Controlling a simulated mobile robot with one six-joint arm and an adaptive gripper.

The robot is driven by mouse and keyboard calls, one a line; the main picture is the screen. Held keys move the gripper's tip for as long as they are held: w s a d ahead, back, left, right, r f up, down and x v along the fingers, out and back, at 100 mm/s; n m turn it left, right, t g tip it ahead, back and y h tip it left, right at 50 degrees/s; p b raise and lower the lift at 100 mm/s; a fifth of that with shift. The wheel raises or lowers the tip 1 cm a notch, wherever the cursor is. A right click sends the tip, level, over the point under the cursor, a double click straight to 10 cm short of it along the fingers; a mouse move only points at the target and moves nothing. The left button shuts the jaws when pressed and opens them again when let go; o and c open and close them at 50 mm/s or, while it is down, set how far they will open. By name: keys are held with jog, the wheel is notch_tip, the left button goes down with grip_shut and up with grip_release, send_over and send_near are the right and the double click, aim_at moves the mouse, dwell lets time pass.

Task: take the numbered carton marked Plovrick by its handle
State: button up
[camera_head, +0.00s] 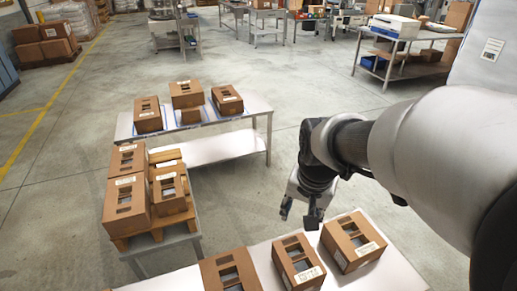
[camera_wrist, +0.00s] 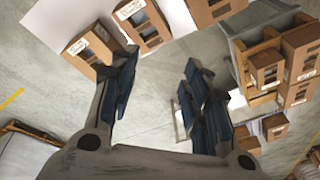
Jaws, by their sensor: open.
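Brown cartons with dark cut-outs and white labels stand on three supports; the print is too small to read, so I cannot tell which is marked Plovrick. On the near table are a left carton (camera_head: 231,271), a middle carton (camera_head: 298,262) and a right carton (camera_head: 353,241). Several more, such as a small carton (camera_head: 168,188), stand on the left stand, and others, such as a top carton (camera_head: 186,94), on the far bench. My gripper (camera_head: 298,216) is open and empty, apart from the cartons, beyond the near table's edge. In the wrist view my gripper (camera_wrist: 160,75) shows nothing between its fingers.
The near table (camera_head: 388,277) has a pale top. The left stand (camera_head: 160,246) carries a wooden pallet (camera_head: 157,233) under its cartons. The far bench (camera_head: 252,103) is pale metal. Open concrete floor (camera_head: 235,195) lies between them. A bench with a printer (camera_head: 394,26) stands at the back right.

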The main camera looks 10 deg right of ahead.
jog(key=w+d+f+m+g+p, duration=0.1)
jog(key=w+d+f+m+p, duration=0.15)
jog(key=w+f, duration=0.4)
jog(key=m+g, duration=0.2)
jog(key=m, duration=0.5)
send_over(299, 257)
jog(key=f, duration=1.9)
jog(key=f+p, duration=0.1)
jog(key=f, duration=0.9)
jog(key=shift+w, duration=0.35)
jog(key=f, duration=0.2)
jog(key=f+b, duration=0.1)
jog(key=f, duration=0.3)
jog(key=shift+s+f+b, duration=0.2)
jog(key=shift+s+b, duration=0.05)
jog(key=shift+b, duration=0.1)
jog(key=shift+c, duration=0.3)
grip_shut()
jog(key=shift+r, duration=0.1)
